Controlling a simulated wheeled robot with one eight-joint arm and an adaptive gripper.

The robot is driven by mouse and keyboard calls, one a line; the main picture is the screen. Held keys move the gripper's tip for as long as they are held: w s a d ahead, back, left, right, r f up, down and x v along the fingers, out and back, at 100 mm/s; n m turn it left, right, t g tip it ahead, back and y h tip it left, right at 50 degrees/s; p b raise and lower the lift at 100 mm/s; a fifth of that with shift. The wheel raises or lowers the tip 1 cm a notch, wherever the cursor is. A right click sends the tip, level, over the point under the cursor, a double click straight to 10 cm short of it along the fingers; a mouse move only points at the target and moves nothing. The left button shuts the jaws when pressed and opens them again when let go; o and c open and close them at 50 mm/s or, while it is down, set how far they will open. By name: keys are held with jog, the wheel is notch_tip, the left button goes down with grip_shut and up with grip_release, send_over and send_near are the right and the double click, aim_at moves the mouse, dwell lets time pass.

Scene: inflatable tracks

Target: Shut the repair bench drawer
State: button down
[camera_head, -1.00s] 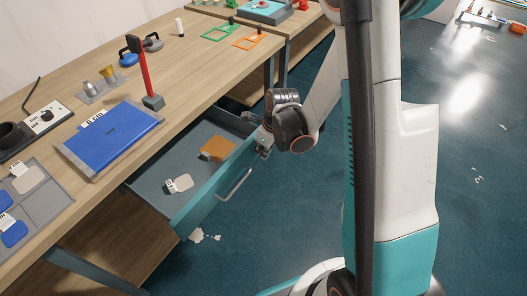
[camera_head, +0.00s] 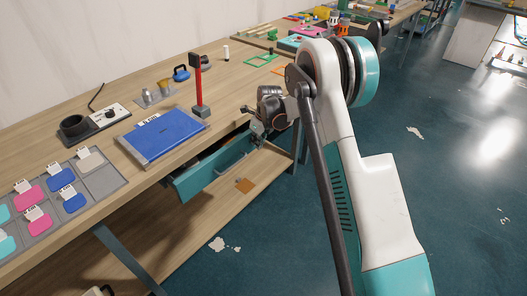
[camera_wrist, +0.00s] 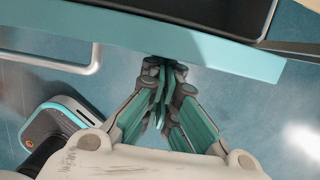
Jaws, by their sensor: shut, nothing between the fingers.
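The repair bench drawer (camera_head: 205,174) has a teal front and stands partly open under the bench top, with a narrow strip of its inside showing. Its pale bar handle (camera_head: 231,162) is on the front face. In the wrist view the drawer front (camera_wrist: 215,52) crosses the top, with the handle (camera_wrist: 92,62) at left and the dark inside at upper right. My gripper (camera_head: 257,133) is at the drawer's right end. In the wrist view my gripper (camera_wrist: 165,72) is shut and empty, its fingertips close against the drawer front, right of the handle; contact is unclear.
The wooden bench top (camera_head: 230,95) above holds a blue case (camera_head: 162,135), a red-handled hammer (camera_head: 198,95) and a grey tray (camera_head: 100,182) of tagged pieces. An orange piece (camera_head: 245,186) lies below the drawer, seemingly on the lower shelf (camera_head: 205,215). Floor at right is open.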

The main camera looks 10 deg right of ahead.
aim_at(251, 151)
jog(key=shift+w+a, duration=0.55)
jog(key=shift+w, duration=0.2)
jog(key=shift+w+a, duration=0.55)
jog(key=shift+w, duration=0.2)
